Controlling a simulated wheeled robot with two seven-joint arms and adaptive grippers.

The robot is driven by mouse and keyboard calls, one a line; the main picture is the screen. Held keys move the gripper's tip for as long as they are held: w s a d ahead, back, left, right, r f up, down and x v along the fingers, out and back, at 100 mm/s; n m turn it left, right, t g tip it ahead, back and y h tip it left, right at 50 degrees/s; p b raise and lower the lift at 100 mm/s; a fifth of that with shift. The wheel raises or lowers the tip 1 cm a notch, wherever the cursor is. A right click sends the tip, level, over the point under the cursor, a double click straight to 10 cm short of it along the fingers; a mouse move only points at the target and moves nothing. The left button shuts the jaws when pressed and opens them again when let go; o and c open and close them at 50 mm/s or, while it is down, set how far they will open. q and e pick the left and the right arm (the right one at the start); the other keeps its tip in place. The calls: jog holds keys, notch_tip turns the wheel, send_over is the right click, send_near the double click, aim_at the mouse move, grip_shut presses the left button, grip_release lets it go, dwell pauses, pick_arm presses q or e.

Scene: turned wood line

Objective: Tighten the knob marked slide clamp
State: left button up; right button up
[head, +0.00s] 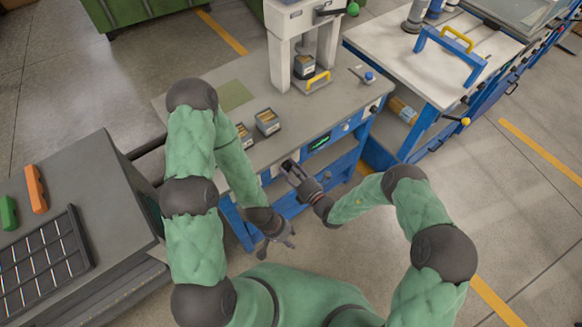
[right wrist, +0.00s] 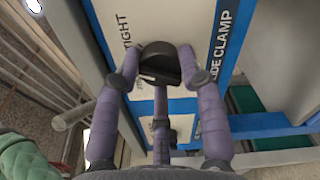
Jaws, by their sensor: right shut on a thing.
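The black knob (right wrist: 160,62) sits on a white panel in the right wrist view, beside printed words reading "SLIDE CLAMP" (right wrist: 222,38) and "TIGHT" (right wrist: 124,38). My right gripper (right wrist: 159,80) has its purple-grey fingers on both sides of the knob and is shut on it. In the head view my right gripper (head: 291,170) is at the front face of the blue-framed bench (head: 215,78), and it hides the knob there. My left gripper (head: 282,240) hangs lower, in front of the bench, with its fingers spread and nothing between them.
A grey press (head: 283,50) stands on the bench, with small bins (head: 267,122) near the front edge. A lit green display (head: 319,143) is on the front panel. A grey cabinet (head: 95,170) is at the left, and a white-topped blue cart (head: 400,50) stands at the right.

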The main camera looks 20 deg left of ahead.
jog(key=shift+w+d+r+m+p, duration=0.15)
jog(key=shift+m+p, duration=0.1)
jog(key=shift+m, duration=0.75)
jog(key=shift+w+a+m+p, duration=0.1)
jog(key=shift+m+p, duration=0.15)
jog(key=shift+m, duration=0.75)
jog(key=o, duration=1.2)
jog(key=shift+c, duration=0.2)
jog(key=shift+s, duration=0.15)
jog(key=v, duration=1.2)
